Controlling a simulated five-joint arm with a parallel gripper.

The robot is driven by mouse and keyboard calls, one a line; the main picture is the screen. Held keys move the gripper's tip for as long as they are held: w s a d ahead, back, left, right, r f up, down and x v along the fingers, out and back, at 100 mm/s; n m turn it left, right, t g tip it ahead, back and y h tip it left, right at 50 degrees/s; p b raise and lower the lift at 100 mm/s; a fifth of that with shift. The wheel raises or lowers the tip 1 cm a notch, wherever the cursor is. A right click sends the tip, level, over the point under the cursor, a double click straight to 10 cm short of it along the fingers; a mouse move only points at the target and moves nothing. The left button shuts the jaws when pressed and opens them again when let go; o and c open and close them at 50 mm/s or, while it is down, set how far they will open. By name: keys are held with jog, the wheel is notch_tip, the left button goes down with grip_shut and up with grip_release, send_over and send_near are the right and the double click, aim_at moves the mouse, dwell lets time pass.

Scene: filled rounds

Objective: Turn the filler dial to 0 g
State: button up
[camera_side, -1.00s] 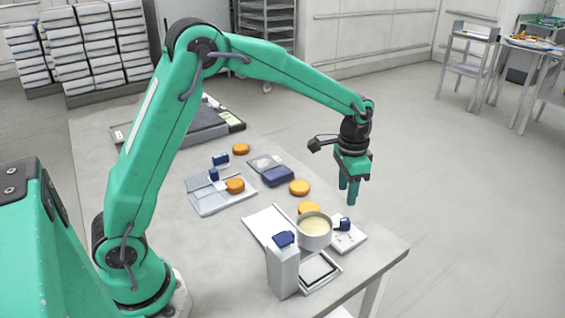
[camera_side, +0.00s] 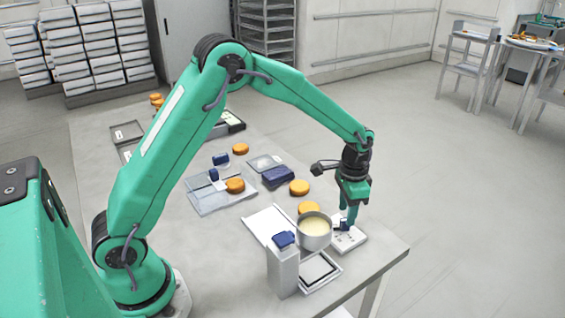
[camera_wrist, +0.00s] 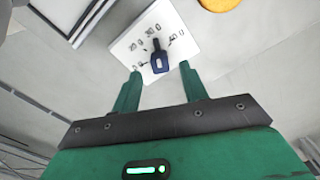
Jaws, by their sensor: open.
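The filler dial is a dark blue knob (camera_wrist: 159,62) on a white plate (camera_wrist: 122,50) with printed gram marks. Its narrow end points up in the wrist view, near a mark that looks like 30 g; the small print is hard to read. In the side view the knob (camera_side: 344,225) sits on the plate (camera_side: 350,241) at the right of the table. My gripper (camera_side: 351,222) is low over the plate, pointing down. In the wrist view my gripper (camera_wrist: 161,70) is open, its fingers on either side of the knob's wide end. I cannot tell whether they touch it.
A grey pot of cream filling (camera_side: 315,240) stands close left of the dial plate. A white post with a blue top (camera_side: 283,265) is in front. Orange rounds (camera_side: 299,188) and a blue-grey box (camera_side: 278,177) lie behind. The table's right edge is near.

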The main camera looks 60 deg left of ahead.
jog(key=shift+f, duration=1.25)
grip_shut()
